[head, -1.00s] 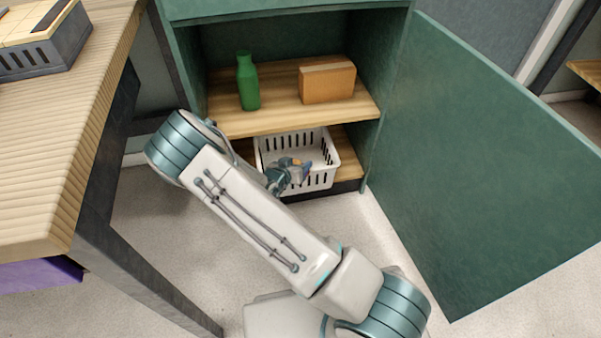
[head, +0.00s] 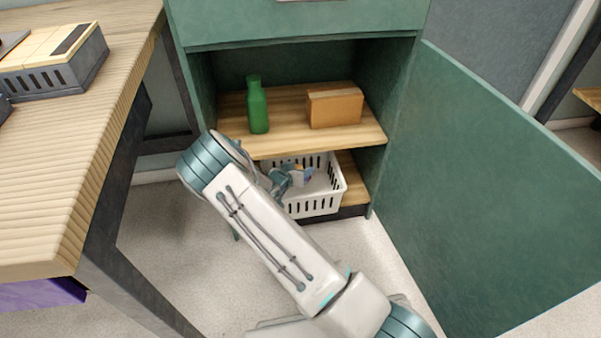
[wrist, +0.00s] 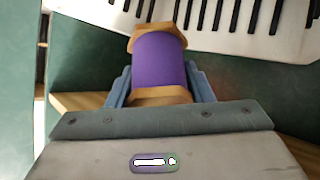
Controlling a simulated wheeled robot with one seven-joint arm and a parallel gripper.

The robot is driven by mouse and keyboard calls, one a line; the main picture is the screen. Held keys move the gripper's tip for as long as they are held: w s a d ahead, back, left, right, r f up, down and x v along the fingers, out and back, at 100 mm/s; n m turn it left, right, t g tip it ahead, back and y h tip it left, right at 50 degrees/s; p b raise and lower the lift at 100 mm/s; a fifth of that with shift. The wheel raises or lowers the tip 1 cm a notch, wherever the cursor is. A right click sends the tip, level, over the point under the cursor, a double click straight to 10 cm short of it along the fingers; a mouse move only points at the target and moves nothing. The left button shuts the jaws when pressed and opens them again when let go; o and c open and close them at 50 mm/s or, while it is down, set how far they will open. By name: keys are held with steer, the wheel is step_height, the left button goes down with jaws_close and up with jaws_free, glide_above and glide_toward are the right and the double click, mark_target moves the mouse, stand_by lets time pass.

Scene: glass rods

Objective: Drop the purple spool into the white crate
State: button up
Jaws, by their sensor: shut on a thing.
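The purple spool (wrist: 160,60), with wooden tan ends, is held between the two fingers of my gripper (wrist: 160,80) in the wrist view. My gripper is shut on it. The white crate (head: 318,205) is a slotted basket on the cabinet's lower shelf in the head view. There my gripper (head: 300,176) overlaps the crate's rear left part; whether it is above or inside the rim is hard to tell. The spool is not clear in the head view. The crate's slotted wall (wrist: 240,35) also crosses the top of the wrist view, beyond the spool.
The green cabinet's upper shelf (head: 290,140), close above the crate, bears a green bottle (head: 258,108) and an orange-brown box (head: 335,107). The open cabinet door (head: 480,190) stands at right. A wooden table (head: 60,170) with a grey container (head: 60,70) is at left.

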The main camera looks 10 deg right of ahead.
steer(key=o, duration=1.1)
steer(key=shift+c, duration=0.2)
steer(key=shift+s+r, duration=0.1)
steer(key=shift+s, duration=0.05)
steer(key=shift+s+r+p, duration=0.2)
steer(key=shift+s+p, duration=0.15)
steer(key=shift+s, duration=0.35)
steer(key=shift+s+r+p, duration=0.2)
steer(key=shift+s+p, duration=0.15)
steer(key=shift+s, duration=0.3)
steer(key=shift+s, duration=0.1)
